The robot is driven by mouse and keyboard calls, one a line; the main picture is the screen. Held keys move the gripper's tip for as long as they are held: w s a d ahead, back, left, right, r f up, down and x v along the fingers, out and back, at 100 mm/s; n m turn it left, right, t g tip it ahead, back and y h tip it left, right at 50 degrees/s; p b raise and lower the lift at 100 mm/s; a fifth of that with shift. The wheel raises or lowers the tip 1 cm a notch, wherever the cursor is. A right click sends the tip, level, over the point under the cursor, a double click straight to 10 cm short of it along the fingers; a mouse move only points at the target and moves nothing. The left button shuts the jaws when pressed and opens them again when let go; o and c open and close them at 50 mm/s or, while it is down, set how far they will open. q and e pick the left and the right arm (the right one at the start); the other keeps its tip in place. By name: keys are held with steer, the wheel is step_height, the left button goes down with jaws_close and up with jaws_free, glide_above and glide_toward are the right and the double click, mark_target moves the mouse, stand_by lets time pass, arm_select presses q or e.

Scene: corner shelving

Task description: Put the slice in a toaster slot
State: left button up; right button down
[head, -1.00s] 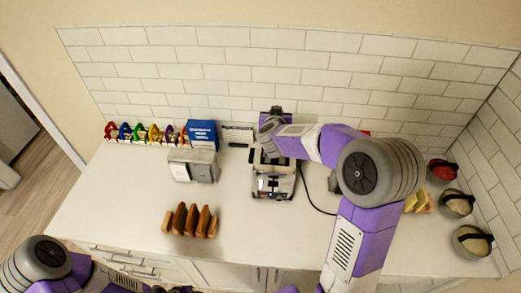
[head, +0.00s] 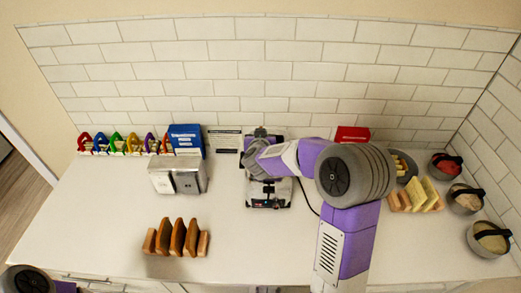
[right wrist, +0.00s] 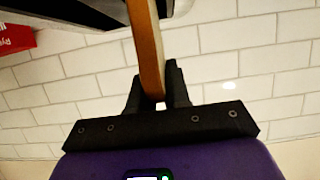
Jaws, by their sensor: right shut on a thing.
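The toaster (head: 268,202) stands on the counter against the wall, a silver and black box. My right arm reaches over it, and the wrist covers its top and slots in the head view. In the right wrist view my right gripper (right wrist: 160,90) is shut on a brown-crusted bread slice (right wrist: 150,45), held by one end between the black fingers. The slice's far end runs out of the picture beside a dark and shiny metal edge (right wrist: 105,8). Whether it is inside a slot cannot be told. My left gripper is out of view.
A rack of brown slices (head: 177,238) stands at the front left. A metal box (head: 179,176), a blue box (head: 186,138) and a row of coloured items stand behind it. Cheese-like wedges (head: 414,196) and several bowls (head: 489,239) are at the right. The front middle counter is clear.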

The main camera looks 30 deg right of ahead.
steer(key=shift+f+b, duration=0.45)
steer(key=shift+f, duration=1.85)
steer(key=shift+f, duration=0.1)
steer(key=c, duration=1.1)
jaws_free()
steer(key=shift+f, duration=0.1)
steer(key=shift+r, duration=0.25)
steer(key=shift+s+a+r, duration=0.2)
steer(key=shift+s+a, duration=0.05)
steer(key=v, duration=1.1)
steer(key=shift+s+p, duration=0.2)
steer(key=shift+p, duration=0.2)
